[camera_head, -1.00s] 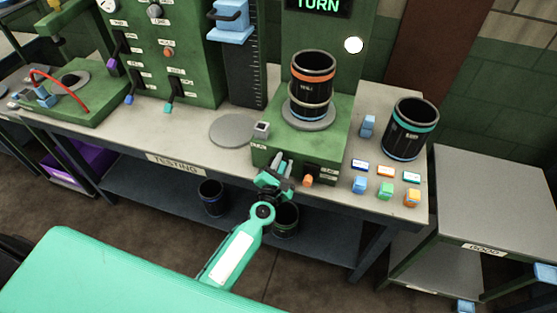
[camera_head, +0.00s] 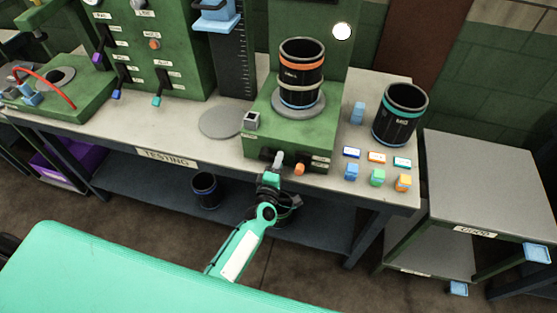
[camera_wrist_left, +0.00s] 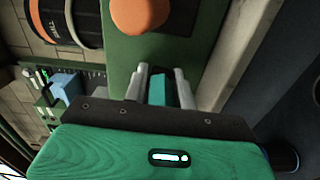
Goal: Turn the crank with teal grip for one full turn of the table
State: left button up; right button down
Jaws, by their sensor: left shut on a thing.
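A green box (camera_head: 310,143) on the testing bench carries a round grey turntable (camera_head: 318,108). A black sleeve (camera_head: 301,72) with orange and pale bands stands upright on the turntable. My left gripper (camera_head: 275,166) is at the front of the box, left of an orange knob (camera_head: 299,169). In the left wrist view its two grey fingers (camera_wrist_left: 159,88) are shut on the crank's teal grip (camera_wrist_left: 158,93). The orange knob also shows there (camera_wrist_left: 140,14). The crank's arm is mostly hidden by the gripper. My right gripper is out of view.
Another black sleeve (camera_head: 400,114) with a teal band stands at the bench's right. Several small coloured blocks, including a green one (camera_head: 378,177), lie near the front edge. A bare grey disc (camera_head: 220,122) lies left of the box. A grey side table (camera_head: 490,185) is at right.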

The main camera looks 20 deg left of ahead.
pick_arm(q)
jog(key=shift+s+a+f+m, duration=0.1)
jog(key=shift+f+m, duration=0.3)
jog(key=shift+m, duration=0.35)
jog(key=shift+a+f+m, duration=0.15)
jog(key=shift+f+m, duration=0.25)
jog(key=shift+m, duration=0.4)
jog(key=shift+s+a+f+m, duration=0.1)
jog(key=shift+f+m, duration=0.3)
jog(key=shift+m, duration=0.35)
jog(key=o, duration=0.9)
jog(key=shift+o, duration=0.3)
jog(key=shift+w+r, duration=0.1)
jog(key=shift+r, duration=0.05)
